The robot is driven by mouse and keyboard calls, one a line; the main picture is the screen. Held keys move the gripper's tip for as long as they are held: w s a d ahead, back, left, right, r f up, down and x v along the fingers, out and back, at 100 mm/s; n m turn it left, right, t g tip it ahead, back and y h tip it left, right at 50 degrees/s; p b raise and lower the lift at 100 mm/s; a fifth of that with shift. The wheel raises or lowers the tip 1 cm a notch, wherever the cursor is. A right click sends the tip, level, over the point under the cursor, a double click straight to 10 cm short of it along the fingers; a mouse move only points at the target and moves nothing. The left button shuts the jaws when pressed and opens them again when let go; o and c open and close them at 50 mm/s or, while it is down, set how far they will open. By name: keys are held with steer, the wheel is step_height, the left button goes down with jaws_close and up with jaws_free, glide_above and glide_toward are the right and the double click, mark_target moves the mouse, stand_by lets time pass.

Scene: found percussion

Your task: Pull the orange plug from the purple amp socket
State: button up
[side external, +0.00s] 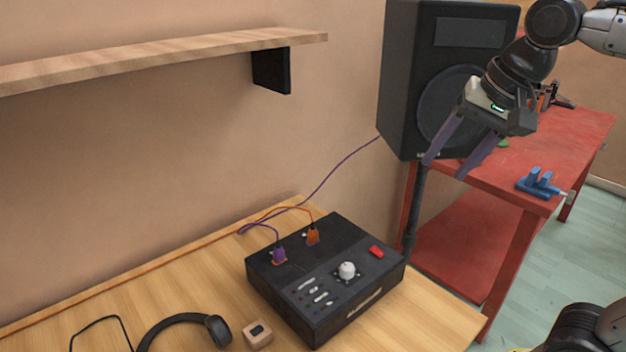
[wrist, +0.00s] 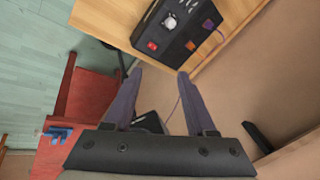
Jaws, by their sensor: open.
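The black amp box (side external: 325,275) sits on the wooden table. The orange plug (side external: 312,236) stands upright in a socket at the amp's back edge; its orange cord loops left. The socket's colour under it is hidden. A purple plug (side external: 279,254) stands to its left, with an orange rim at its base. In the wrist view the orange plug (wrist: 190,45) and purple plug (wrist: 208,24) show small near the top. My gripper (side external: 445,170) is open and empty, well above and to the right of the amp, in front of the speaker. Its fingers also show in the wrist view (wrist: 160,72).
A black speaker (side external: 400,80) on a stand is behind the amp; a purple cord runs towards it. A wooden shelf (side external: 150,60) is on the wall. Headphones (side external: 180,320) and a small wooden block (side external: 257,333) lie left of the amp. A red bench (side external: 560,140) holds blue clamps (side external: 540,184).

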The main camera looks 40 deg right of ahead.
steer(key=w+r+m+g, duration=0.1)
steer(key=w+m, duration=0.3)
steer(key=w, duration=0.6)
steer(key=m+g, duration=0.3)
steer(key=g, duration=0.1)
glide_above(313, 228)
step_height(313, 228, down, 16)
step_height(313, 228, down, 14)
steer(key=shift+r, duration=0.2)
jaws_close()
steer(key=shift+r, duration=0.2)
